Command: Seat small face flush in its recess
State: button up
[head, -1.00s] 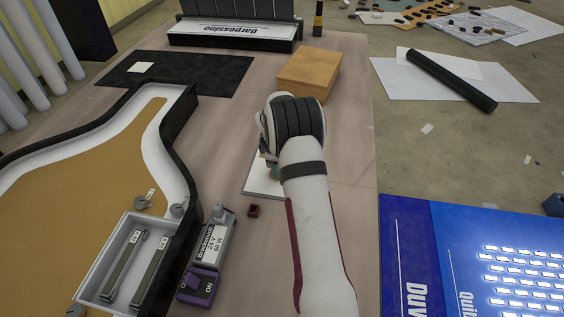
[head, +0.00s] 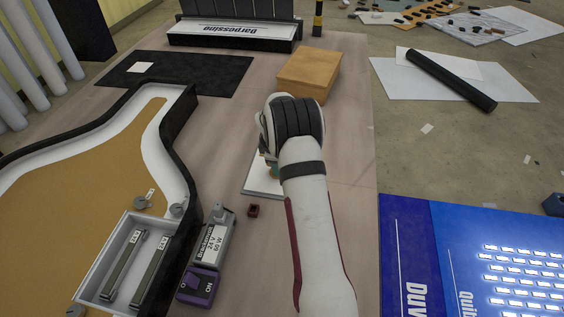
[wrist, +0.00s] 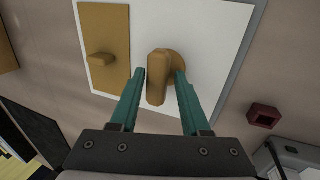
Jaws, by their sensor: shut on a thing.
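In the wrist view a flat white face (wrist: 205,25) lies under my gripper (wrist: 161,75). An upright tan knob with a round base (wrist: 157,80) rises from it between my teal fingers, and my gripper is shut on this knob. A grey edge runs along the right of the white face. In the head view only a corner of the white face (head: 258,183) shows beside my arm. I cannot tell whether the white face sits flush in a recess.
A small dark red square cup (head: 253,210) stands just below the white face. A power unit with a purple switch (head: 200,284) and a large black-walled letter tray (head: 180,150) lie to the left. A cardboard box (head: 308,72) stands behind my gripper. A blue panel (head: 410,225) is at right.

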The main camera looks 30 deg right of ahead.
jog(key=shift+s+f, duration=0.15)
jog(key=shift+f, duration=0.05)
grip_shut()
jog(key=shift+s, duration=0.1)
jog(key=shift+r, duration=1.1)
grip_release()
grip_shut()
jog(key=shift+w+r, duration=0.1)
jog(key=shift+w, duration=0.1)
